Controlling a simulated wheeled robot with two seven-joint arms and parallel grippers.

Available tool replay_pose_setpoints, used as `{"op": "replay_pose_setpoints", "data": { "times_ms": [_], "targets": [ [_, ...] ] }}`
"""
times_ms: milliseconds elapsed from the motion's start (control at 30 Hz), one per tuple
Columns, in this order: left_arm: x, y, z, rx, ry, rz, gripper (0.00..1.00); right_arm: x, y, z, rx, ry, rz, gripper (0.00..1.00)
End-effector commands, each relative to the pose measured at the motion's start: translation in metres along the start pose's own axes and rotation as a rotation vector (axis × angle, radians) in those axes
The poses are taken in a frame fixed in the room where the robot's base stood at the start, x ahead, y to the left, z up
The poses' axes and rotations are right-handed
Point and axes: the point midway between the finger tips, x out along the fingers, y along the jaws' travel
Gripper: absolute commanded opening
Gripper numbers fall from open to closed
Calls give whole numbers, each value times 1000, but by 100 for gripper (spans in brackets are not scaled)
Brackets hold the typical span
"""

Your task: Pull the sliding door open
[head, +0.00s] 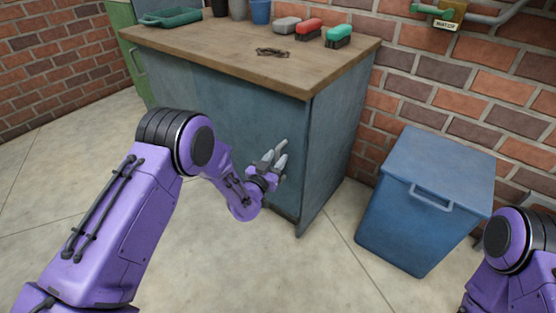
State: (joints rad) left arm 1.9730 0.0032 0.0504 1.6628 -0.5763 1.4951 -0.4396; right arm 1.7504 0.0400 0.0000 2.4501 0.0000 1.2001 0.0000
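A wooden-topped cabinet (336,150) stands in the middle of the head view. Its blue-grey front panel (225,90) looks like the sliding door and spans the front, with no clear gap showing. My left gripper (274,160) is in front of this panel, near its right end. Its pale fingertips point up towards the panel. A dark grey piece shows at the fingertips, and I cannot tell whether it is a handle or part of the gripper. Contact and finger opening are unclear. My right arm shows at the lower right, with its gripper out of view.
On the worktop (205,45) are a green tray (172,17), several brushes and blocks, and a dark coiled item (272,52). A blue lidded bin (425,200) stands right of the cabinet against the brick wall. The floor in front is clear.

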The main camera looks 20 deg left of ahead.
Motion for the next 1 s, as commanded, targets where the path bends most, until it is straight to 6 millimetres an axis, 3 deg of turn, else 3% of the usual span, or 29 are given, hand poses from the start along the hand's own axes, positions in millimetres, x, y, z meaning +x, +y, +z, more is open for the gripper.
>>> {"op": "replay_pose_setpoints", "data": {
  "times_ms": [133, 367, 400, 500, 533, 767, 1000],
  "targets": [
    [14, 0, 1, -1, -1, 1, 38, 3, 0, 1, 0, 0, 0, 43],
    [15, 0, 0, -2, -2, 0, 38, 3, 0, 1, 0, 0, 0, 43],
    [15, 0, 0, -2, -2, 0, 35, 3, 0, 1, 0, 0, 0, 43],
    [15, 0, 0, -2, -2, 0, 2, 3, 0, 1, 0, 0, 0, 43],
    [15, 0, 0, -2, -2, 0, 0, 3, 0, 1, 0, 0, 0, 43],
    [16, -2, 1, -1, -2, 1, 0, 4, 0, 2, 0, 0, 0, 43],
    [26, -25, 4, 1, -1, 12, 0, 13, -1, 6, 0, 0, 0, 43]
  ]
}}
